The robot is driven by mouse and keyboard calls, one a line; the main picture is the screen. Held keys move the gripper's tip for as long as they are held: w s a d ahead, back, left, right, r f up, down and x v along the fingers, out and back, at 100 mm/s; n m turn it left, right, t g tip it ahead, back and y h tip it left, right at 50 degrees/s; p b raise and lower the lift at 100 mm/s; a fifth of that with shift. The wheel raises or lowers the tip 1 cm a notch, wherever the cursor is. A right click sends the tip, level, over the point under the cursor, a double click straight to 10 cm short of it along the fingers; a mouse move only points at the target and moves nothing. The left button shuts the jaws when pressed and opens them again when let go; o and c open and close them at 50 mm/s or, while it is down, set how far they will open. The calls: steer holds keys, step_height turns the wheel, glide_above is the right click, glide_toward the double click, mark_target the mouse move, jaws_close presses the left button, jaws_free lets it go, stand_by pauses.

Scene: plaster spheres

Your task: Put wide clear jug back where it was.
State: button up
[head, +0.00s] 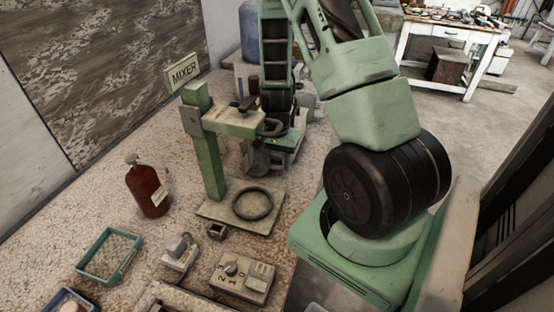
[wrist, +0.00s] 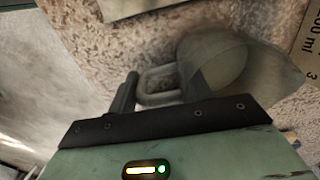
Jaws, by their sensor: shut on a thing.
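In the wrist view a wide, clear, greyish jug (wrist: 238,68) fills the upper right, its loop handle (wrist: 158,82) pointing left. My gripper (wrist: 160,95) is at the handle, one finger on each side, shut on it. The jug is seen at an angle, and I cannot tell its height above the stone-like surface. In the head view my gripper is beyond the mixer's arm, mostly hidden, and the jug cannot be clearly made out there.
The green mixer stand (head: 207,150), with its MIXER sign (head: 182,72) and ring (head: 252,203), stands close in front of my gripper. A red-brown bottle (head: 148,190), a green tray (head: 109,256) and a dial box (head: 243,277) are nearby. The speckled worktop (head: 110,205) around the bottle is clear.

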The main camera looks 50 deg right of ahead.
steer(key=shift+f, duration=0.2)
steer(key=shift+f, duration=0.15)
steer(key=o, duration=1.5)
steer(key=shift+c, duration=0.2)
step_height(320, 180, up, 8)
steer(key=shift+f, duration=0.2)
steer(key=shift+r, duration=0.15)
